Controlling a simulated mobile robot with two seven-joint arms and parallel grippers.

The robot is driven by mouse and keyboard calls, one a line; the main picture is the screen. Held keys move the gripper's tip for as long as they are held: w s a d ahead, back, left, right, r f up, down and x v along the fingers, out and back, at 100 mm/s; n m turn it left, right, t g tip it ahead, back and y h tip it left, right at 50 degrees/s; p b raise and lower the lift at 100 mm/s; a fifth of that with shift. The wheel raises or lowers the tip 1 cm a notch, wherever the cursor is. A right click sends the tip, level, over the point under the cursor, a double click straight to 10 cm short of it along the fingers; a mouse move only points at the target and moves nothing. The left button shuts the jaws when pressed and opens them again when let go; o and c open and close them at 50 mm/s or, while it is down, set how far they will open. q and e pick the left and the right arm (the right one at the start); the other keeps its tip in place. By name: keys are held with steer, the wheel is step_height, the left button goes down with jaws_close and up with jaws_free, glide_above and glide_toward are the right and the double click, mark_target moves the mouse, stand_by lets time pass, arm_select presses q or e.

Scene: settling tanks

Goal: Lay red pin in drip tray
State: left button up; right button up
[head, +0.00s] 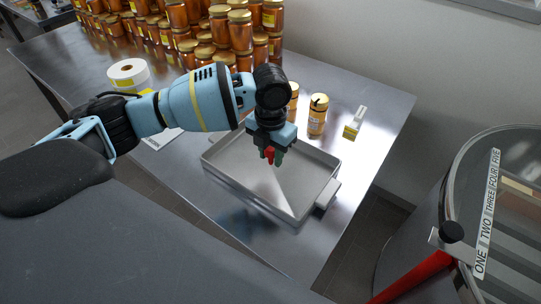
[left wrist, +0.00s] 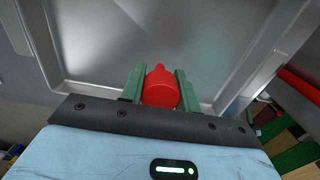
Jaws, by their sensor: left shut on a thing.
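The red pin (head: 269,154) is held between the green fingers of my left gripper (head: 272,157). In the left wrist view the pin (left wrist: 160,88) sits between the two fingers (left wrist: 160,90), its rounded end with a small tip facing the tray. The drip tray (head: 318,205) is a shallow grey metal tray on the steel table. My left gripper is over the tray's far part. I cannot tell whether the pin touches the tray floor. The tray (left wrist: 190,40) fills most of the left wrist view and looks empty. My right gripper is not in view.
Honey jars (head: 318,114) stand behind the tray, with a small yellow-and-white box (head: 354,122) beside them. Many stacked jars (head: 240,32) and a white roll (head: 128,73) are at the back left. A round metal tank (head: 450,210) with a numbered strip (head: 488,213) stands at right.

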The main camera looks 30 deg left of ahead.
arm_select(q)
steer(key=shift+w+a+f, duration=0.1)
steer(key=shift+w+a, duration=0.45)
steer(key=shift+w, duration=0.25)
steer(key=shift+w+a+f, duration=0.1)
steer(key=shift+f, duration=1.65)
steer(key=shift+f, duration=0.15)
steer(key=o, duration=1)
steer(key=shift+c, duration=0.2)
step_height(320, 180, up, 12)
steer(key=shift+r, duration=0.2)
